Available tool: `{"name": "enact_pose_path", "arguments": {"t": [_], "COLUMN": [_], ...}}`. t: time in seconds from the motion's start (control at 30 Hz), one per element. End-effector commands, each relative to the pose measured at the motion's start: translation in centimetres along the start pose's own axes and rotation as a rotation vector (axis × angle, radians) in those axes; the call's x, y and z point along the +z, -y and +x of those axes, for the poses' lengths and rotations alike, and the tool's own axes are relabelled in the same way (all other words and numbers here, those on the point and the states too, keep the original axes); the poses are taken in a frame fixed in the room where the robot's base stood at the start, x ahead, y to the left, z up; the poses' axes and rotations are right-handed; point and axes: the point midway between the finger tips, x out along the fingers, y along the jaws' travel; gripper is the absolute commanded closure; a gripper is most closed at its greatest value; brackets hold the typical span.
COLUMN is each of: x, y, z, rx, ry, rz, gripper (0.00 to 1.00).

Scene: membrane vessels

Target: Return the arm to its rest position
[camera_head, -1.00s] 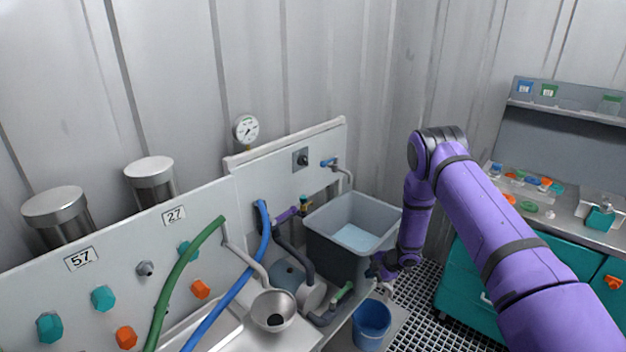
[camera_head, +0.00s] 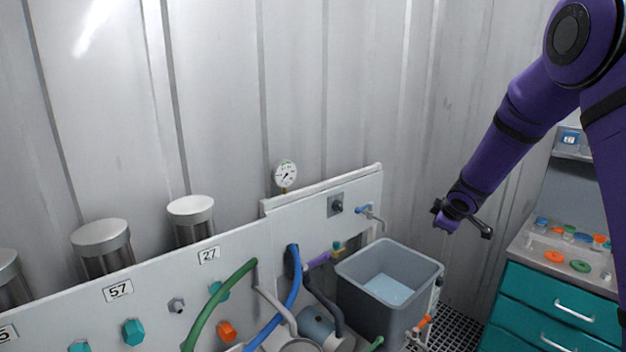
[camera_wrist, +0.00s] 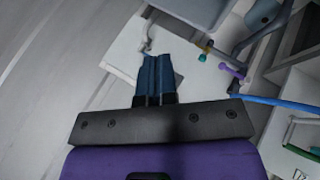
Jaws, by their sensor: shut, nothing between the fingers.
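My purple arm (camera_head: 515,125) reaches in from the upper right in the head view. My gripper (camera_head: 440,222) hangs in the air at its end, above and to the right of the grey sink basin (camera_head: 415,283), touching nothing. In the wrist view my gripper (camera_wrist: 157,58) shows two dark blue fingers side by side and pressed together, with nothing between them. The panel with the tap lies beyond the fingertips.
Below stand the panel (camera_head: 150,300) with teal and orange knobs, a green hose (camera_head: 215,300) and a blue hose (camera_head: 293,285). A pressure gauge (camera_head: 285,174) rises behind it. Teal drawers (camera_head: 540,300) stand at right. The air before the wall is clear.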

Motion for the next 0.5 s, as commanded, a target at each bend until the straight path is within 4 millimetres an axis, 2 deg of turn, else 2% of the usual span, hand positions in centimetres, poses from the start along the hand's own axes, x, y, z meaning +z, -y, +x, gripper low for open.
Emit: {"name": "enact_pose_path", "arguments": {"t": [0.03, 0.23, 0.5], "x": [-0.2, 0.1, 1.1], "y": [-0.7, -1.7, -0.4], "z": [-2.3, -10.4, -20.8], "rx": [0.017, 0.058, 0.077], "ry": [0.013, 0.075, 0.138], "rz": [0.036, 0.193, 0.411], "gripper": [1.0, 1.0, 1.0]}}
